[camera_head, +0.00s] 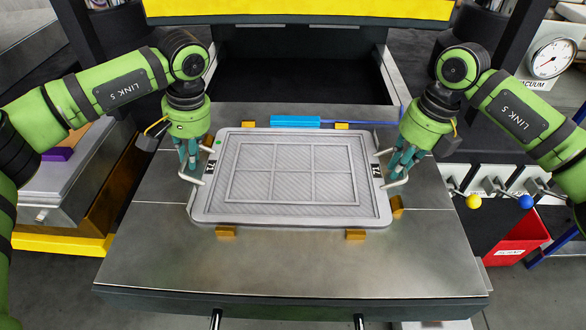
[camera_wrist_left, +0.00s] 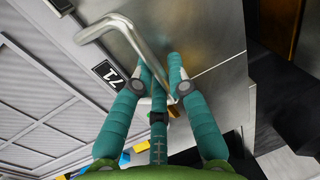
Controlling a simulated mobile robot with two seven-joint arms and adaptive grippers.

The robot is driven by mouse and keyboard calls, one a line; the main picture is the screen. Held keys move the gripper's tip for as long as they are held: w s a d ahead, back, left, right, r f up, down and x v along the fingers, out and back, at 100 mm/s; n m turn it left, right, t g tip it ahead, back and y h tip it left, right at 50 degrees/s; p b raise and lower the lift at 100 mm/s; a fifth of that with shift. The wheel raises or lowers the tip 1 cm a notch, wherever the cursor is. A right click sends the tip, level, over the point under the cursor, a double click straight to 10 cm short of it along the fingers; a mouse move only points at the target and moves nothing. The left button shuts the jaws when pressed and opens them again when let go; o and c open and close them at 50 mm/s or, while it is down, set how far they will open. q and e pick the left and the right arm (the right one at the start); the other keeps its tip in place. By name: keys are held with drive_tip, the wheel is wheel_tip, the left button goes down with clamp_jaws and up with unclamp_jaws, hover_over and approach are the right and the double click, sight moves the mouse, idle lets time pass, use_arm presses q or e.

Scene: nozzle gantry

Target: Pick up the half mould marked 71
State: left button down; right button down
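The half mould (camera_head: 290,213) is a flat grey tray-like plate with a ribbed, gridded face, lying on the metal table. Black labels reading 71 sit at its left and right edges; the left label (camera_wrist_left: 110,74) shows in the left wrist view. A bent metal bar handle stands out at each side, and the left handle (camera_wrist_left: 118,24) is seen close up. My left gripper (camera_head: 186,168) has its teal fingers at the left handle, the bar running between them. My right gripper (camera_head: 401,168) has its fingers at the right handle. Whether either grips its bar is unclear.
Orange blocks (camera_head: 355,235) sit around the mould's edges on the table (camera_head: 290,270). A blue bar (camera_head: 295,121) lies behind it. A dark press opening (camera_head: 300,75) under a yellow beam (camera_head: 300,8) stands behind. A red bin (camera_head: 518,240) and vacuum gauge (camera_head: 550,58) are at right.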

use_arm(q)
drive_tip(key=shift+w+r, duration=0.15)
drive_tip(key=shift+r, duration=0.1)
use_arm(e)
drive_tip(key=shift+w+r, duration=0.15)
drive_tip(key=shift+r, duration=0.05)
